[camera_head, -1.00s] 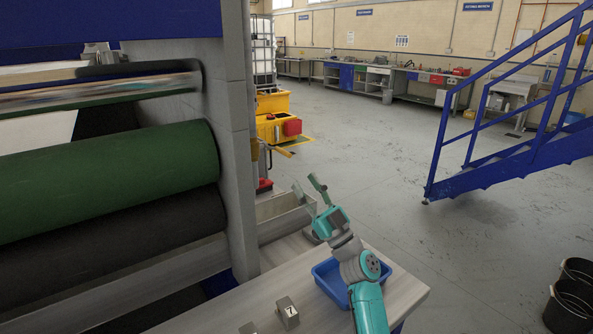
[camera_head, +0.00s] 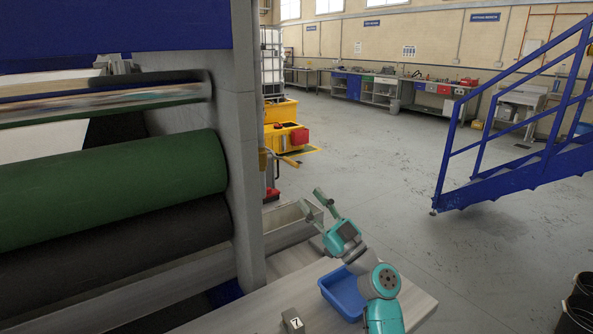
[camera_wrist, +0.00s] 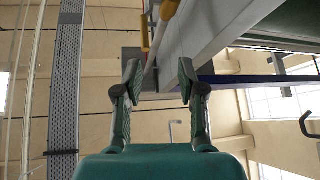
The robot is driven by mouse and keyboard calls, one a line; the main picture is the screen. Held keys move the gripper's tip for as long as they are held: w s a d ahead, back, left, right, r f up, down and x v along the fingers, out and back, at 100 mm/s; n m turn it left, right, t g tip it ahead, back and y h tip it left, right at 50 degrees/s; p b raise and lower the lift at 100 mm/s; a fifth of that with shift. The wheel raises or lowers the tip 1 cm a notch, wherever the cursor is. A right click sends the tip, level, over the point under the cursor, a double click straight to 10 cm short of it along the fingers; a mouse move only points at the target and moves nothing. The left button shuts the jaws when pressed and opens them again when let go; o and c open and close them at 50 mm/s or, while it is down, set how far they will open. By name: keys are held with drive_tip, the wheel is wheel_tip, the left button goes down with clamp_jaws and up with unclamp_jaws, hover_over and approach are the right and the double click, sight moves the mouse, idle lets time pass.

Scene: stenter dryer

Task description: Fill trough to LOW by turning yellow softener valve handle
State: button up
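The yellow valve handle (camera_head: 290,161) sticks out to the right from the grey machine post, low beside its edge. A yellow bar, probably this handle, shows near the top of the wrist view (camera_wrist: 145,32). The pale trough (camera_head: 284,218) lies below the handle at the foot of the post; its water level and any LOW mark cannot be made out. My gripper (camera_head: 312,200) is open and empty, below and right of the handle and apart from it, near the trough's right end. Its two spread fingers (camera_wrist: 160,80) show nothing between them in the wrist view.
A pale bench (camera_head: 255,309) in front bears a blue tray (camera_head: 343,292) and a small block marked 7 (camera_head: 292,321). Green (camera_head: 115,190) and black rollers fill the left. Blue stairs (camera_head: 510,185) stand right; the floor between is clear.

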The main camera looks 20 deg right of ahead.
sight(292, 163)
drive_tip(key=w+a+r+m+h, duration=0.1)
drive_tip(key=w+r, duration=0.1)
drive_tip(key=w, duration=0.1)
drive_tip(key=w+a+r+h, duration=0.1)
drive_tip(key=w+r, duration=0.1)
drive_tip(key=w, duration=0.1)
drive_tip(key=w+r+m+h, duration=0.1)
drive_tip(key=w+r+h, duration=0.1)
drive_tip(key=w, duration=0.1)
drive_tip(key=shift+a+r+m+g, duration=0.3)
drive_tip(key=shift+a+r, duration=0.1)
idle(0.4)
clamp_jaws()
